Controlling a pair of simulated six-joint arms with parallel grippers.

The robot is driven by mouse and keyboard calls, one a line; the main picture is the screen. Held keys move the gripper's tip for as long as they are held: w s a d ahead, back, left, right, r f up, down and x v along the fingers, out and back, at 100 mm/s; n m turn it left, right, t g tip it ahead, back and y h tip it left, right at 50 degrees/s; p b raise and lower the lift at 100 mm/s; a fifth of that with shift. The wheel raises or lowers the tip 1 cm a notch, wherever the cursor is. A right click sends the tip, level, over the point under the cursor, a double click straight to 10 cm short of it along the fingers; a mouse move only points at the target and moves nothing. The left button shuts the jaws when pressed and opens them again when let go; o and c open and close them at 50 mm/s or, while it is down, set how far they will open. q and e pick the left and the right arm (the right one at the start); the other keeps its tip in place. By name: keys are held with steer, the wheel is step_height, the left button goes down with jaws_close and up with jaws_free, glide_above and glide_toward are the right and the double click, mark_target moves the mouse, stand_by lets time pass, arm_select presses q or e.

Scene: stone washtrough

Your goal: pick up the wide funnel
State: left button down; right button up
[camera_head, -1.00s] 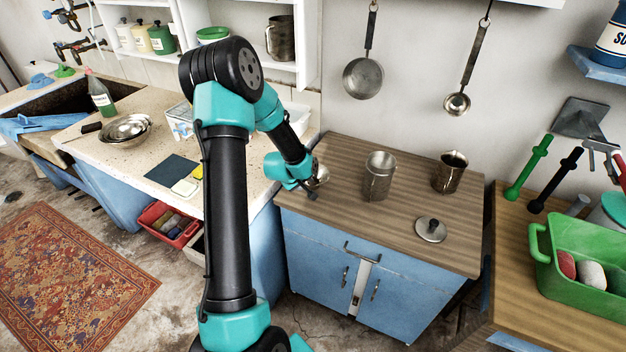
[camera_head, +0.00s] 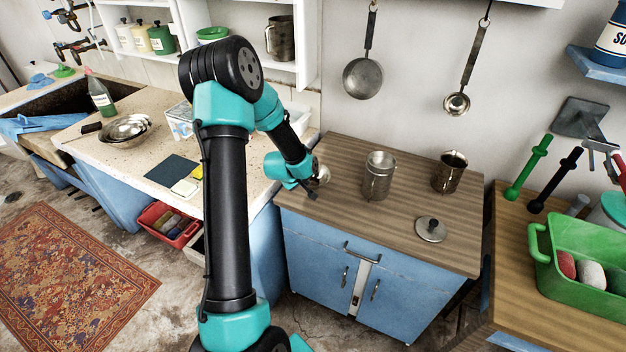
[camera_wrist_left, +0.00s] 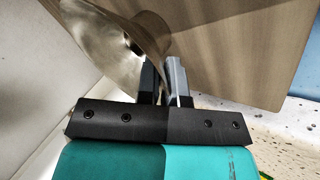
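The wide funnel (camera_head: 323,173) is a shiny metal cone at the left end of the wooden cabinet top, partly hidden by my left gripper (camera_head: 314,186) in the head view. In the left wrist view the funnel (camera_wrist_left: 108,38) flares large at the upper left, and its edge runs to my left gripper's fingers (camera_wrist_left: 163,80). The two fingers are close together and look shut on the funnel's thin wall. The head view does not show clearly whether the funnel touches the cabinet top. My right gripper is not in view.
A metal canister (camera_head: 378,176), a metal jug (camera_head: 449,172) and a round lid (camera_head: 431,230) stand on the cabinet top (camera_head: 340,225) to the right. A pan (camera_head: 363,78) and a ladle (camera_head: 457,103) hang above. The stone counter (camera_head: 140,160) lies to the left.

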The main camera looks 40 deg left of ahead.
arm_select(q)
steer(key=shift+s+f, duration=0.1)
steer(key=shift+s, duration=0.05)
steer(key=shift+r, duration=0.75)
step_height(320, 180, up, 2)
steer(key=shift+r, duration=0.2)
steer(key=s+d+r, duration=0.1)
steer(key=s+d, duration=0.9)
steer(key=d, duration=0.2)
steer(key=shift+s, duration=0.15)
